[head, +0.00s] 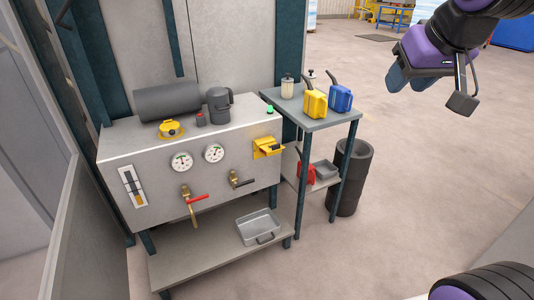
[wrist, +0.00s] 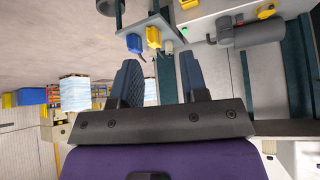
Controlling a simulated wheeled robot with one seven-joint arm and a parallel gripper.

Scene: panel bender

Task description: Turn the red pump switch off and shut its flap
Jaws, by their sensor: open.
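A yellow switch box (head: 268,147) sits at the right end of the grey unit's front panel. Its yellow flap appears to stand out from the panel, with a dark part above it. I cannot make out a red switch in it or tell its position. In the wrist view a yellow part (wrist: 188,4), perhaps the same box, shows at the top edge. My gripper (head: 397,78) is raised at the upper right, well away from the box, open and empty. Its two blue fingers stand apart in the wrist view (wrist: 160,80).
The grey unit (head: 125,155) carries two gauges, a red-handled valve (head: 194,198) and a black-handled valve (head: 240,181). A side table (head: 310,122) with yellow and blue cans stands right of it, beside a dark bin (head: 352,178). The floor at right is free.

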